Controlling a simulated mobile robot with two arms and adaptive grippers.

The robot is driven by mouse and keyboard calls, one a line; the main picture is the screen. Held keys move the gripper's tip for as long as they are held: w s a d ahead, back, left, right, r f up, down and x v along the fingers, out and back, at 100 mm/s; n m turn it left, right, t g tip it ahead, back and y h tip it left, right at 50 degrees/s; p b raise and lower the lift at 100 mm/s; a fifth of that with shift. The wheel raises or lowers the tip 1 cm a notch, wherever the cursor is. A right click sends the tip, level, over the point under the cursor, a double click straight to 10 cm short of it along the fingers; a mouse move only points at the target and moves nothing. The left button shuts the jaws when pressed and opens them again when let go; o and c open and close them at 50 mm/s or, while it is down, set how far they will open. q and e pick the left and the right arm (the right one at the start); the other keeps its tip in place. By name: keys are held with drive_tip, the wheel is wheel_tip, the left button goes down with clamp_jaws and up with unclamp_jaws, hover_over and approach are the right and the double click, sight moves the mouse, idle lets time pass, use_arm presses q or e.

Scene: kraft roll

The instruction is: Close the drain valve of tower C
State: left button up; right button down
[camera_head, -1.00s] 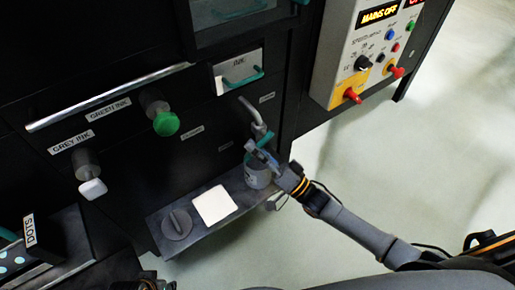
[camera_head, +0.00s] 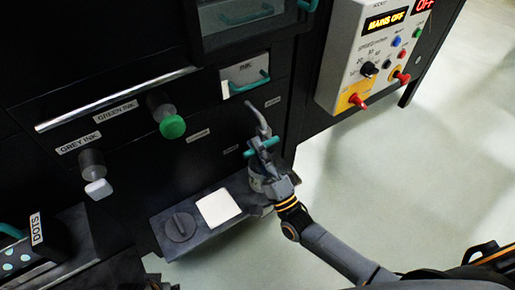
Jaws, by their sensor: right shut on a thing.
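A bent grey drain pipe (camera_head: 258,115) comes out of the black cabinet front at the centre. A teal valve handle (camera_head: 249,152) lies across it, nearly level in the picture. My right gripper (camera_head: 264,151) is at the pipe, shut on the teal handle, with handle ends showing on both sides. Its fingers hide the middle of the handle. The label beside the pipe is too small to read, so I cannot tell the tower's letter. My left gripper does not show clearly.
A grey container (camera_head: 256,180) stands below the pipe, partly hidden by my gripper. The ledge (camera_head: 197,243) holds a white square (camera_head: 218,208) and a round grey lid (camera_head: 180,226). A control panel (camera_head: 375,55) reads MAINS OFF.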

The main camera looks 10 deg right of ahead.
drive_tip(key=shift+f, duration=0.1)
idle(0.3)
drive_tip(key=c, duration=1.3)
unclamp_jaws()
drive_tip(key=shift+c, duration=0.2)
drive_tip(key=v, duration=1.2)
drive_tip(key=shift+s+d, duration=0.1)
